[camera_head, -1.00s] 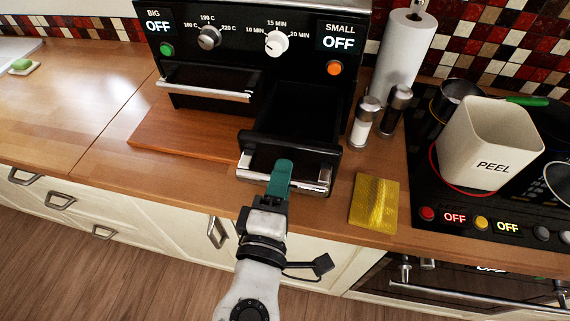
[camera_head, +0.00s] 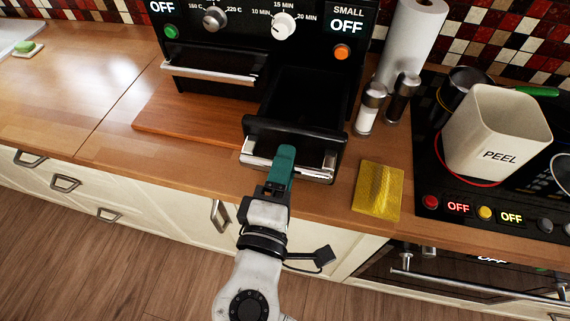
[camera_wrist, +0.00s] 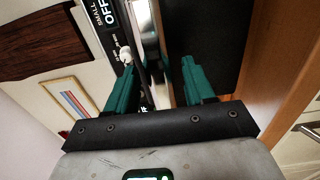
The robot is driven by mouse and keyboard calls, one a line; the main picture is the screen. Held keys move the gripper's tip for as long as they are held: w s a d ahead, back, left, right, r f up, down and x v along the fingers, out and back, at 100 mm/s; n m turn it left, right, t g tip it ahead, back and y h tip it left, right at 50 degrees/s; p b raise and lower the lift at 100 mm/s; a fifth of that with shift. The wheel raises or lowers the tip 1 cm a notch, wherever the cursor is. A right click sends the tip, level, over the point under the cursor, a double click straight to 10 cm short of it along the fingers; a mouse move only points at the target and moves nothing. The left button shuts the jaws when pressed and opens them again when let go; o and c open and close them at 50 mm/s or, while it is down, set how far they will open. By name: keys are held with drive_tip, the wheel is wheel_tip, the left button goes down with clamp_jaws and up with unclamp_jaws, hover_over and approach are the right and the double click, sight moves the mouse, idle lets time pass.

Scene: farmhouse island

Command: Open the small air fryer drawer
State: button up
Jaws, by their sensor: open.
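The black air fryer (camera_head: 265,40) stands on the counter with panels for a big and a small side, both reading OFF. Its small right drawer (camera_head: 295,133) is pulled well out, with its dark inside showing. The drawer's silver handle (camera_head: 310,172) is at its front. My gripper (camera_head: 286,152) is at the handle, with green fingertips overlapping it in the head view. In the wrist view my gripper (camera_wrist: 158,78) is open, with a silver bar, probably the handle, seen between and beyond the fingers. Contact is unclear.
The big left drawer (camera_head: 210,72) is shut. A wooden board (camera_head: 175,122) lies beneath it. A yellow sponge (camera_head: 378,190), shakers (camera_head: 370,108), a paper towel roll (camera_head: 412,45) and a PEEL bin (camera_head: 497,135) on the hob stand to the right. Floor is free at the lower left.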

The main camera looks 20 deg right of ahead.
drive_tip(key=b+v, duration=0.1)
drive_tip(key=v, duration=0.9)
idle(0.3)
